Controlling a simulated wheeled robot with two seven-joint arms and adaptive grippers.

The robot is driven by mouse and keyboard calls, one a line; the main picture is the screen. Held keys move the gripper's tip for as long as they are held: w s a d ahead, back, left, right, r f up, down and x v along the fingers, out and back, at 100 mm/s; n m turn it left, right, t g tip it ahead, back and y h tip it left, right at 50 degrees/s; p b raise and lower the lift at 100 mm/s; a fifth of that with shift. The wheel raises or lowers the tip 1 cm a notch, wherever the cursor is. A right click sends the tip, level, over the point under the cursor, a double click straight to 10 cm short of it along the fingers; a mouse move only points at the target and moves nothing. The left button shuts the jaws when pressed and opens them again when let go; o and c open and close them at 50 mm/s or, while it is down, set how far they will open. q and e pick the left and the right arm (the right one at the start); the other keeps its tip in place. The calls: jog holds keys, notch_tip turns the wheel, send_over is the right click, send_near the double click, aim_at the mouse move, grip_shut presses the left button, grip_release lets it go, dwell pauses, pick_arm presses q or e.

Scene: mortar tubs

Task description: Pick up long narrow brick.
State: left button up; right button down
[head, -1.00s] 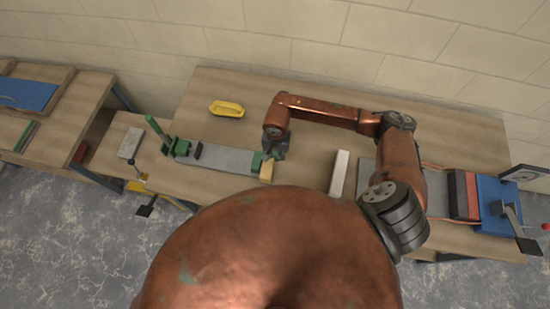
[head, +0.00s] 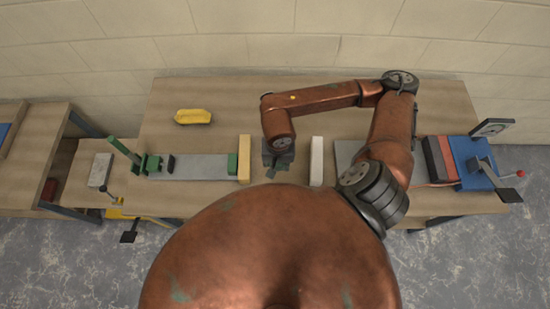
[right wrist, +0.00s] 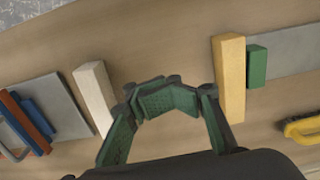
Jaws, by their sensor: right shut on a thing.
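Two long narrow bricks lie apart on the bench. The yellow one (head: 244,160) sits at the right end of a grey plate, beside a green block; it also shows in the right wrist view (right wrist: 230,78). The white one (head: 317,161) lies further right and shows left of my fingers in the right wrist view (right wrist: 95,97). My right gripper (head: 277,168) is between the two bricks. In the right wrist view its green fingers (right wrist: 167,98) curl together at the tips; I cannot make out anything between them. My left gripper is out of view.
A grey plate (head: 195,167) with green end pieces lies left of the yellow brick. A yellow float-like tool (head: 193,116) is at the back left. A blue device (head: 470,165) with a lever stands at the right. The back middle of the bench (head: 235,100) is clear.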

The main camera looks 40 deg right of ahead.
jog(key=c, duration=0.6)
grip_release()
dwell(0.3)
jog(key=shift+o, duration=0.2)
